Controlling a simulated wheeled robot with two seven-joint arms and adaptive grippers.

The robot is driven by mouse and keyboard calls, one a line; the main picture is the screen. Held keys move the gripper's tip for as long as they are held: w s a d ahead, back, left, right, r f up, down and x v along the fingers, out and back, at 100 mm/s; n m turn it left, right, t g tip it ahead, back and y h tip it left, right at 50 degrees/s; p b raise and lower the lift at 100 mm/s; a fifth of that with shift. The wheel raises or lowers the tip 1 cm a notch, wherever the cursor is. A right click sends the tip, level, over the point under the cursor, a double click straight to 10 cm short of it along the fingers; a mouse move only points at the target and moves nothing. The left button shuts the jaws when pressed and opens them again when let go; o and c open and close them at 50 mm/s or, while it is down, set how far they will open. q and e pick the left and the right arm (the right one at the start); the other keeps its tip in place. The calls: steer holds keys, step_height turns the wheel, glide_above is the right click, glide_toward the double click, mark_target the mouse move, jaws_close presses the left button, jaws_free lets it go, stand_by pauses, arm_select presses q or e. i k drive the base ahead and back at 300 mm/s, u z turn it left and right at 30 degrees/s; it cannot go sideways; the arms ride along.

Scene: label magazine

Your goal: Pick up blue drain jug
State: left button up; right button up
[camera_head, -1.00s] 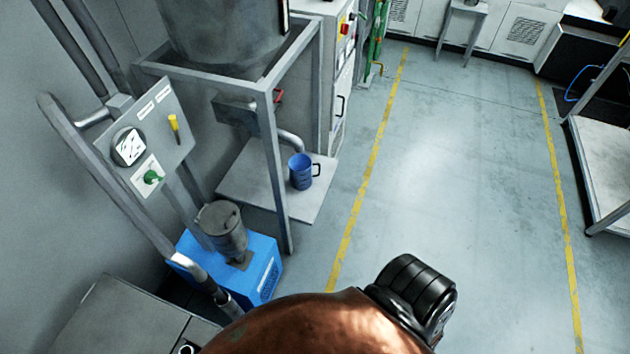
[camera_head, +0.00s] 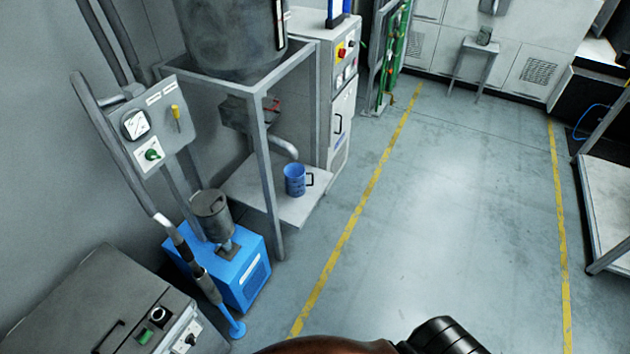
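The blue drain jug (camera_head: 295,180) stands upright on a low grey shelf (camera_head: 302,212) inside the metal frame under the tank. Its dark handle faces right. A bent grey drain pipe (camera_head: 284,147) ends just above it. Neither of my grippers shows in the view, and nothing is seen touching the jug. Only a brown rounded part and a black part of my own body show at the bottom edge.
The frame's front post (camera_head: 267,190) stands just left of the jug. A blue pump unit (camera_head: 240,275) and a grey cabinet (camera_head: 90,300) are at the lower left. A white-topped table (camera_head: 612,200) is at right. The floor between the yellow lines is clear.

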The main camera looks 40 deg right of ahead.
mark_target(294, 175)
steer(key=z, duration=0.85)
steer(key=i, duration=0.9)
steer(key=z, duration=0.2)
